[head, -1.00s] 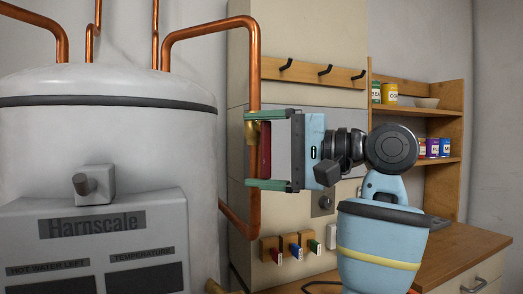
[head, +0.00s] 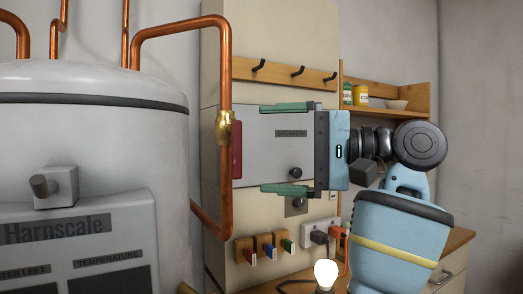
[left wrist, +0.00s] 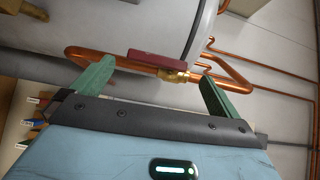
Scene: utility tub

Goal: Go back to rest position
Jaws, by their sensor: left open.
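My left gripper (head: 264,148) is open and empty, with its green fingers pointing left toward the copper pipe (head: 225,85). A brass valve (head: 224,128) with a red handle (head: 237,150) sits on that pipe. The fingertips stop short of the handle, with a gap between. In the left wrist view, the red handle (left wrist: 158,61) and brass valve (left wrist: 175,76) lie beyond the open fingers (left wrist: 157,72), touching neither as far as I can see. My right gripper is not in view.
A large white boiler (head: 95,135) stands at left. Behind my gripper are a grey panel (head: 270,150), a hook rail (head: 285,75) and several coloured-tag switches or keys (head: 268,246). A lit bulb (head: 325,273) stands low in front. A shelf (head: 385,112) and wooden counter (head: 455,250) are at right.

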